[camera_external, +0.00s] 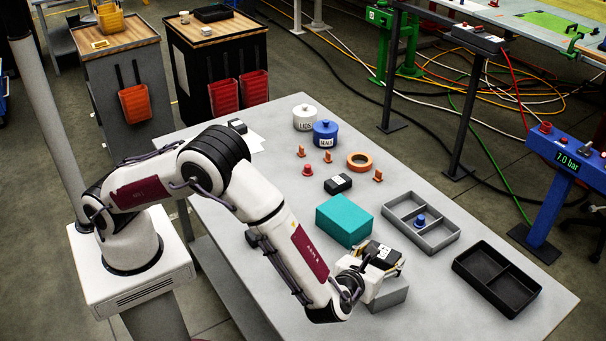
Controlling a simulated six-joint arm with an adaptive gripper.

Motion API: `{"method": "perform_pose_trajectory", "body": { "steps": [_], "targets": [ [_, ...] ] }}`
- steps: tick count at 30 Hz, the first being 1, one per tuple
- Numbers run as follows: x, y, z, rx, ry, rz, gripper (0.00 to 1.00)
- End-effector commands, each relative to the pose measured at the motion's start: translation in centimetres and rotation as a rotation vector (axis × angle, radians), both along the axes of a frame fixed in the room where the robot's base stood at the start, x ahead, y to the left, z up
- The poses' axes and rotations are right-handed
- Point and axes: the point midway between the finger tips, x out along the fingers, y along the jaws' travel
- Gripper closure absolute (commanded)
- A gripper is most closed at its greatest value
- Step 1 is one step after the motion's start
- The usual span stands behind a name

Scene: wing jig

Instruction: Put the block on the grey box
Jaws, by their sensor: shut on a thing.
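My gripper (383,266) is at the front middle of the table, at the end of my white arm, with a dark part carrying a white label on top. It is shut on the block. The block is mostly hidden by the gripper and wrist, so its outline and colour are unclear. The grey box (392,295) sits on the table directly below and slightly in front of the gripper, partly covered by it. I cannot tell whether the block touches the box.
A teal box (344,221) stands just behind the gripper. A grey divided tray (437,244) with a blue piece (420,221) and a black divided tray (497,281) lie to the right. A black labelled item (338,184), an orange ring (359,161) and lidded pots (325,134) are farther back.

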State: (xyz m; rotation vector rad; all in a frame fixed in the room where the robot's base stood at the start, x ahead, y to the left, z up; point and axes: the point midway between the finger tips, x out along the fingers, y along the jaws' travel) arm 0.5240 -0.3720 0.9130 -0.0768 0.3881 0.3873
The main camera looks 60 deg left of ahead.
Motion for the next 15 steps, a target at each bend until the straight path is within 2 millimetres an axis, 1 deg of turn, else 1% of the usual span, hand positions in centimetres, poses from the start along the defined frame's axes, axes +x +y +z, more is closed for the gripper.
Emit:
{"method": "perform_pose_trajectory", "body": {
  "steps": [5,15],
  "targets": [
    [0.0,0.0,-0.2,0.0,-0.002,0.0,0.8],
    [0.0,0.0,-3.1,0.001,-0.001,0.0,0.8]
  ]
}}
